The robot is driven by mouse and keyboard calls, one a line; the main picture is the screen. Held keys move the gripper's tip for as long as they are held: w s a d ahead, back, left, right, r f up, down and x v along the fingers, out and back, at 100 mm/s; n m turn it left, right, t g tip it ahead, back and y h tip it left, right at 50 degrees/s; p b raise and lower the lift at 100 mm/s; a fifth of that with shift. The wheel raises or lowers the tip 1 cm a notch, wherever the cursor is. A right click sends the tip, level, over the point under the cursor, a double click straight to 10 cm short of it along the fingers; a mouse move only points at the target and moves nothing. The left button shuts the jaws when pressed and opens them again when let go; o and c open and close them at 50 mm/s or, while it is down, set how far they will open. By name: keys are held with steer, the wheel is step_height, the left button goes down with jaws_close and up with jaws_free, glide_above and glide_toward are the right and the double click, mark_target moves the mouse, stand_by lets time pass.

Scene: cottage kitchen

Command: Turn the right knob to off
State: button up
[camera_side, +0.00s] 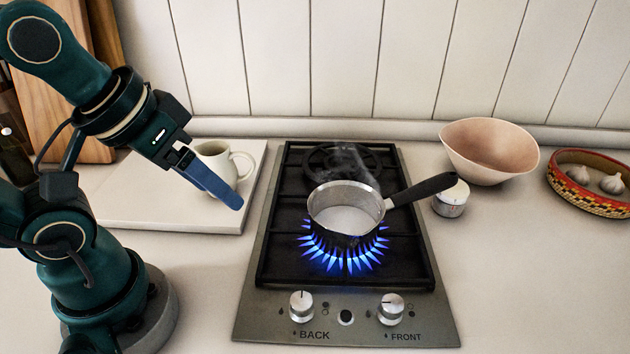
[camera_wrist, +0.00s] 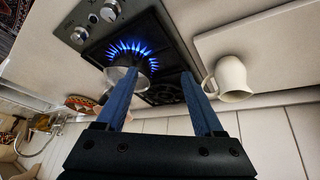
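The right knob (camera_side: 391,309), a silver dial marked FRONT, is on the stove's front panel; it also shows in the wrist view (camera_wrist: 79,34). Its exact angle is hard to read. The left knob (camera_side: 301,304), marked BACK, sits beside it and shows in the wrist view too (camera_wrist: 109,11). Blue flames (camera_side: 345,255) burn under the saucepan (camera_side: 345,208). My gripper (camera_side: 239,205) is in the air left of the stove (camera_side: 247,290), well away from the knobs. In the wrist view its blue fingers (camera_wrist: 160,73) are apart with nothing between them.
A cream mug (camera_side: 216,158) stands on a white board (camera_side: 175,215) close to my gripper. The pan's black handle (camera_side: 424,189) points right, toward a small white timer (camera_side: 452,199). A pink bowl (camera_side: 488,152) and a garlic basket (camera_side: 595,195) stand farther right. The front counter is clear.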

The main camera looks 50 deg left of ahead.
steer(key=w+d+r+n, duration=0.2)
steer(key=w+r+n, duration=0.3)
steer(key=n+g, duration=0.2)
steer(key=g, duration=0.4)
glide_above(393, 303)
step_height(393, 303, down, 14)
steer(key=shift+f, duration=2.55)
steer(key=shift+c, duration=0.3)
jaws_close()
